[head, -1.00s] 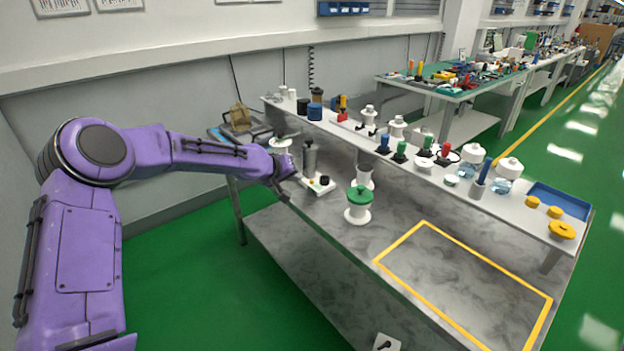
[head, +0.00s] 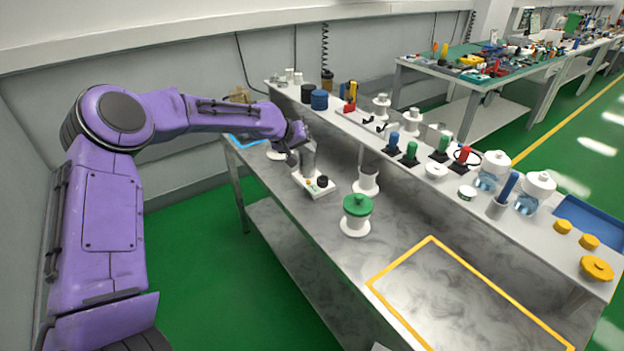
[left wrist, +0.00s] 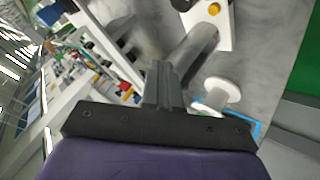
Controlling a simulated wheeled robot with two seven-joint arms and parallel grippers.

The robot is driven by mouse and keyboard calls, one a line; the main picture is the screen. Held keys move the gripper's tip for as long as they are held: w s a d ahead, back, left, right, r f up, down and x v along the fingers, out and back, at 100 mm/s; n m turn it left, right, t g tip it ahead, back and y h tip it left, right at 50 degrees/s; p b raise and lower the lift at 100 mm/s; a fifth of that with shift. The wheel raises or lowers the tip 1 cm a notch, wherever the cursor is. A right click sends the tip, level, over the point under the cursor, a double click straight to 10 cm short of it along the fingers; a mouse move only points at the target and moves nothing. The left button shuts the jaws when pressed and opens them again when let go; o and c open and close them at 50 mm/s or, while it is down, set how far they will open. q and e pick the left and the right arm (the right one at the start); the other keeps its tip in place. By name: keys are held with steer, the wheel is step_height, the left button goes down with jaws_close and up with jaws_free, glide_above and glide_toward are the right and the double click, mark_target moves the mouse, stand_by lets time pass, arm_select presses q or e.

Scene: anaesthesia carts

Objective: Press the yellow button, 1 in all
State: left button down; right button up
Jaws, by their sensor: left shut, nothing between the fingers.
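A white box-shaped device (head: 318,190) stands on the grey marbled bench, with a grey cylinder (head: 308,160) rising at its back and a black knob (head: 322,181) on top. A small yellow button (head: 309,183) is on its upper face; it also shows on the white box at the top of the left wrist view (left wrist: 214,9). My left gripper (head: 294,156) is shut and empty, beside the upper part of the cylinder and apart from the button. Its closed fingers show in the left wrist view (left wrist: 163,85). My right gripper is not in view.
A green-topped white spool (head: 356,214) and a plain white spool (head: 366,183) stand right of the device. A raised shelf (head: 400,158) with jars, joysticks and yellow lids runs behind. The yellow-outlined area (head: 450,305) at the front right is clear.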

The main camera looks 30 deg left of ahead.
arm_select(q)
steer(key=b, duration=0.8)
glide_above(308, 182)
steer(key=f, duration=0.7)
steer(key=shift+s+a, duration=0.25)
steer(key=shift+s, duration=0.05)
steer(key=shift+f, duration=0.85)
steer(key=shift+f, duration=0.1)
steer(key=shift+f, duration=0.35)
steer(key=shift+f, duration=0.5)
stand_by(0.9)
steer(key=shift+r+p, duration=0.9)
